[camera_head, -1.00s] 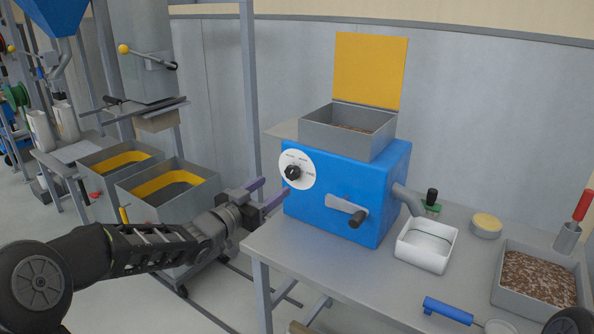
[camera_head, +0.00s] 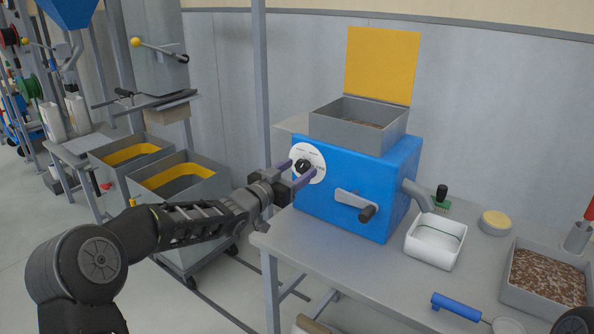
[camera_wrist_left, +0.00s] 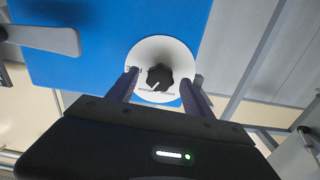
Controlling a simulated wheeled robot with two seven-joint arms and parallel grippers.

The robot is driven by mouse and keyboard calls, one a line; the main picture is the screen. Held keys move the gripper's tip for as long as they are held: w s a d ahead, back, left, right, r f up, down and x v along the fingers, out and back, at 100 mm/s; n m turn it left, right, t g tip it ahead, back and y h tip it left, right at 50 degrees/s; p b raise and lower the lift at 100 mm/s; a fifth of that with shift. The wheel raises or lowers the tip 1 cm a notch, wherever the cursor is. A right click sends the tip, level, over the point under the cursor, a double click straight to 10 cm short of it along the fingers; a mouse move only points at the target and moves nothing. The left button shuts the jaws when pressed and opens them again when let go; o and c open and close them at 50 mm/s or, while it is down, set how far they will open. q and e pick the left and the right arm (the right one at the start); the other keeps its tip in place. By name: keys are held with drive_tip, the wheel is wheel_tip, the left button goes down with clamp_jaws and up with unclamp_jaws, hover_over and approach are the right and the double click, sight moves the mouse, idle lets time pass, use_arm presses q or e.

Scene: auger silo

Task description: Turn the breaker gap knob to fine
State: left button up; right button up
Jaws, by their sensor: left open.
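The breaker gap knob (camera_head: 303,165) is a black lobed knob on a round white dial (camera_head: 316,158) on the blue breaker box (camera_head: 345,185). It also shows in the left wrist view (camera_wrist_left: 160,77), where a white pointer mark faces the lower left of the picture; the dial lettering is too small to read surely. My left gripper (camera_head: 298,168) is open, its two purple-grey fingers pointing at the dial, one on each side of the knob. In the left wrist view (camera_wrist_left: 163,85) gaps show between the fingers and the knob.
A crank handle (camera_head: 356,203) sticks out of the box front, right of the dial. A white tray (camera_head: 435,242) stands under the spout on the grey table (camera_head: 330,258). A grey post (camera_head: 262,90) rises behind my left gripper.

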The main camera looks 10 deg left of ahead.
use_arm(q)
drive_tip(key=shift+w, duration=0.1)
drive_tip(key=shift+c, duration=0.3)
clamp_jaws()
idle(0.4)
